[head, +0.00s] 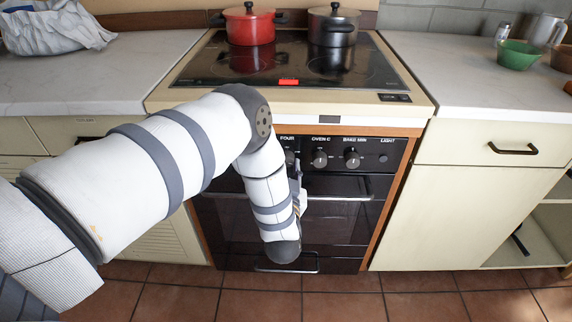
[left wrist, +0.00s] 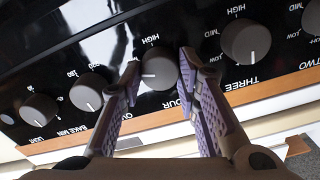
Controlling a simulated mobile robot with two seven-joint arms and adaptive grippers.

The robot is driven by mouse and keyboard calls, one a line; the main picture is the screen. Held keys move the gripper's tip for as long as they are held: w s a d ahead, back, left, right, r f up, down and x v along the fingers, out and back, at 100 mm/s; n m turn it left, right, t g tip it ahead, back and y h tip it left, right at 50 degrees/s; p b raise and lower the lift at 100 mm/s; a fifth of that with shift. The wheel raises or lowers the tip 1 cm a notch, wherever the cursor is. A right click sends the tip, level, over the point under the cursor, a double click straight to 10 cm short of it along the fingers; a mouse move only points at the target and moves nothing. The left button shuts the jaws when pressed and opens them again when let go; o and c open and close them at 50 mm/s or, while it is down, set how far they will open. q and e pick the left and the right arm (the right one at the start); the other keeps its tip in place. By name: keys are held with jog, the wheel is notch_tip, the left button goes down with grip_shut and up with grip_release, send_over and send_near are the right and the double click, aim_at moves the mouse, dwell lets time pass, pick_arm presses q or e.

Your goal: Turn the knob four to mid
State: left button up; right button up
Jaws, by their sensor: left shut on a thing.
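Knob four (left wrist: 158,66) is a grey round knob on the black oven panel, seen upside down in the left wrist view. Its white mark points to the picture's left. A "HIGH" label stands above it, and the "FOUR" label below is partly covered by a finger. Any mid label by this knob is hidden. My left gripper (left wrist: 160,70) is shut on knob four, one finger on each side. In the head view my arm covers most of the left part of the panel, and only the edge of knob four shows beside it. My right gripper is not in view.
Knob three (left wrist: 246,41) is close beside one finger. The oven door handle (head: 340,197) is below the panel. A red pot (head: 250,27) and a dark pot (head: 333,27) stand on the hob.

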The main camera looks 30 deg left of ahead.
pick_arm(q)
jog(key=shift+m, duration=0.9)
jog(key=shift+f, duration=0.1)
jog(key=o, duration=1.2)
jog(key=shift+c, duration=0.2)
jog(key=v, duration=1.2)
jog(key=shift+s, duration=0.1)
